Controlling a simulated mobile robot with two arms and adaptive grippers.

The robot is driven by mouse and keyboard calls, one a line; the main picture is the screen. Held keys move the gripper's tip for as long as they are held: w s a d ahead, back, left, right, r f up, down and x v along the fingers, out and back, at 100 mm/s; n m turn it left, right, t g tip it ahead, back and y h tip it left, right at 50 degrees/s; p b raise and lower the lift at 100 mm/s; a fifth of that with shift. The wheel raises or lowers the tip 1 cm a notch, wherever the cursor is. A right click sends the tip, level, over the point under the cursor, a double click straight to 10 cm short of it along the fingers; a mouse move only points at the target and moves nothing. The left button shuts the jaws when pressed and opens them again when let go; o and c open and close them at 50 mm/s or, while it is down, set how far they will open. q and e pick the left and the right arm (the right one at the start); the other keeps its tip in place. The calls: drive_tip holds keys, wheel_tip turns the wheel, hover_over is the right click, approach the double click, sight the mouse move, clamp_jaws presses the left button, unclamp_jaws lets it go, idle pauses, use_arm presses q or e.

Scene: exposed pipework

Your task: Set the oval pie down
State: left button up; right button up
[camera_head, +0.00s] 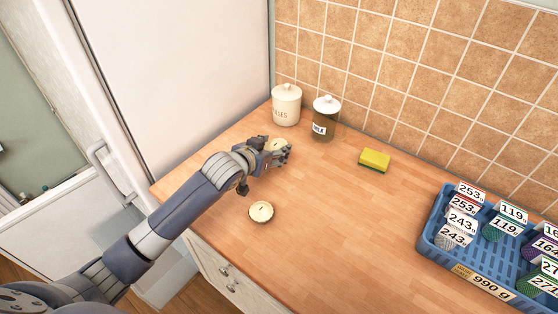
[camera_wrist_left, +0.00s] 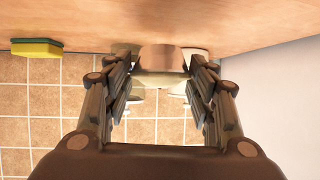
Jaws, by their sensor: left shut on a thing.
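My left gripper (camera_head: 279,155) is low over the back part of the wooden counter, in front of the jars. It is shut on the oval pie (camera_head: 275,145), whose pale top shows just behind the fingers. In the left wrist view the pie (camera_wrist_left: 162,60) sits between the two fingers, near the counter surface; I cannot tell whether it touches it. The fingers hide part of it. A second small pie (camera_head: 261,211) with a pale top and a dark mark lies on the counter, in front of my gripper. My right gripper is not in view.
A cream canister (camera_head: 286,106) and a brown jar with a white lid (camera_head: 324,121) stand at the tiled wall. A yellow and green sponge (camera_head: 374,160) lies right of them. A blue crate (camera_head: 432,243) with labelled items stands at the right. The counter's middle is clear.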

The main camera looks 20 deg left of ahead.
sight(273, 169)
use_arm(q)
drive_tip(key=shift+f, duration=2.2)
drive_tip(key=shift+d, duration=0.1)
drive_tip(key=shift+f, duration=0.15)
drive_tip(key=o, duration=1.1)
drive_tip(key=shift+o, duration=0.2)
